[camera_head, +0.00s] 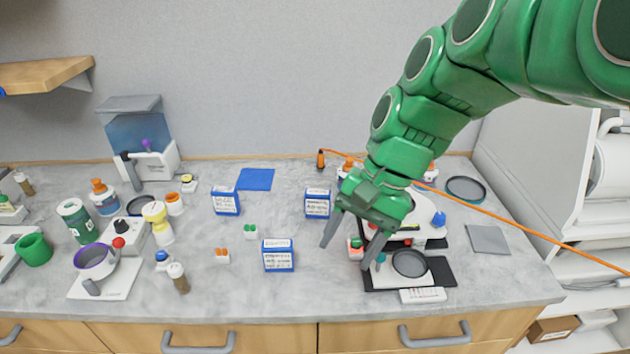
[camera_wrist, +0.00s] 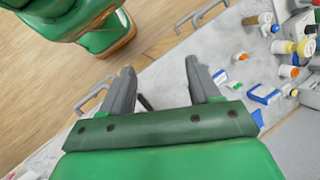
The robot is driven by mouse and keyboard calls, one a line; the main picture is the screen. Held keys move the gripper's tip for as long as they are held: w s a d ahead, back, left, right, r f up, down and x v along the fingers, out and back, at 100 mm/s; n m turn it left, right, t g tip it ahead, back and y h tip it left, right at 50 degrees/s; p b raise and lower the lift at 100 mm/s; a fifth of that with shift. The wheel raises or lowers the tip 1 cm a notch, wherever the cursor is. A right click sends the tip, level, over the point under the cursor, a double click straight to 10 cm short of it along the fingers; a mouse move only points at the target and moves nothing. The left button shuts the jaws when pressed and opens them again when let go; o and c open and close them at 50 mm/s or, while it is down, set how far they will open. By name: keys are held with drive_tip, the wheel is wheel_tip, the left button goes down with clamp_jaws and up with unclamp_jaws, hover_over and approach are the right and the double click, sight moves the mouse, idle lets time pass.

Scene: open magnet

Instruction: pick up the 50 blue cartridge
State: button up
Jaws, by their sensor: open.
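Three blue and white boxes stand on the grey counter: one at the front (camera_head: 278,256), one at the back left (camera_head: 226,202) and one at the back middle (camera_head: 317,204). Their print is too small to read, so I cannot tell which is the 50 blue cartridge. My gripper (camera_head: 345,257) is open and empty, pointing down over the counter to the right of the front box. In the wrist view, its spread fingers (camera_wrist: 160,66) hold nothing, and a blue and white box (camera_wrist: 264,95) lies off to the right.
A black and white device with a round dark plate (camera_head: 409,263) stands right of my gripper. Small orange-topped (camera_head: 222,256) and green-topped (camera_head: 250,231) items lie near the boxes. An orange cable (camera_head: 480,217) crosses at right. Bottles crowd the left; the front middle counter is clear.

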drive_tip(key=w+a+m+y, duration=0.2)
drive_tip(key=w+m+y, duration=0.1)
drive_tip(key=w, duration=0.5)
drive_tip(key=m+t+y, duration=0.4)
drive_tip(key=m+y, duration=0.2)
drive_tip(key=m, duration=0.6)
hover_over(328, 192)
drive_tip(key=d, duration=0.5)
wheel_tip(328, 192, down, 2)
drive_tip(key=f, duration=1.4)
drive_tip(key=shift+s+a, duration=0.1)
drive_tip(key=shift+a, duration=0.15)
drive_tip(key=shift+x, duration=1.25)
drive_tip(key=shift+s+x, duration=0.15)
drive_tip(key=shift+x, duration=1.2)
drive_tip(key=shift+s+x, duration=0.2)
drive_tip(key=shift+x, duration=1.15)
